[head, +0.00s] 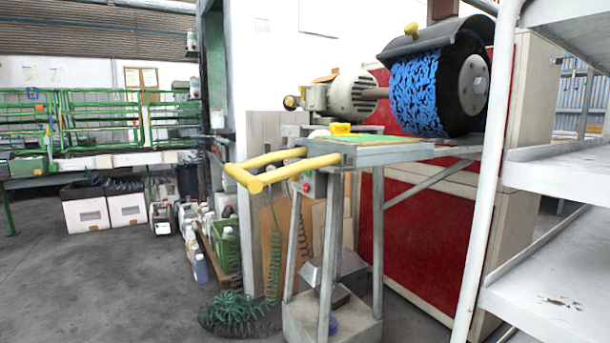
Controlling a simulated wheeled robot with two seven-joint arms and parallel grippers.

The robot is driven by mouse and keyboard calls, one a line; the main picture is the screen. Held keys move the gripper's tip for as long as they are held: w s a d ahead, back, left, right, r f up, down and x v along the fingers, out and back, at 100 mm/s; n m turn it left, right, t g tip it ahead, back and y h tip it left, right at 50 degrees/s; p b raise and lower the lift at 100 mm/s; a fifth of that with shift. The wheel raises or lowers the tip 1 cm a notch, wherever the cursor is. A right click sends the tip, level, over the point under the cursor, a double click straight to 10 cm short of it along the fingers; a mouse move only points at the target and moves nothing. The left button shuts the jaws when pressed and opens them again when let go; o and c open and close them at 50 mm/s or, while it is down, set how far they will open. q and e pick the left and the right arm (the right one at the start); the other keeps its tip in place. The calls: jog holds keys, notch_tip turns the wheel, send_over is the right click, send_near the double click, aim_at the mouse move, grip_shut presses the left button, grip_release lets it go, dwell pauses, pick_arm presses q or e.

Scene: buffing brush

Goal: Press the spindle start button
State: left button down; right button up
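The buffing machine stands right of centre, with a blue-patterned brush wheel (418,92) under a dark hood (437,38). A grey motor (352,95) sits left of the wheel on the same stand. A small pale control box (313,185) hangs below the stand's table, behind the yellow tubular handle (268,172). A small green spot and a red button (305,188) show on the box. They are too small to read any labels. Neither of my grippers is in view.
A grey metal shelf rack (560,165) closes off the right side. A coiled green hose (235,312) lies on the floor left of the stand (328,322). Bottles and crates (222,240) stand farther left. The grey floor (90,290) at front left is clear.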

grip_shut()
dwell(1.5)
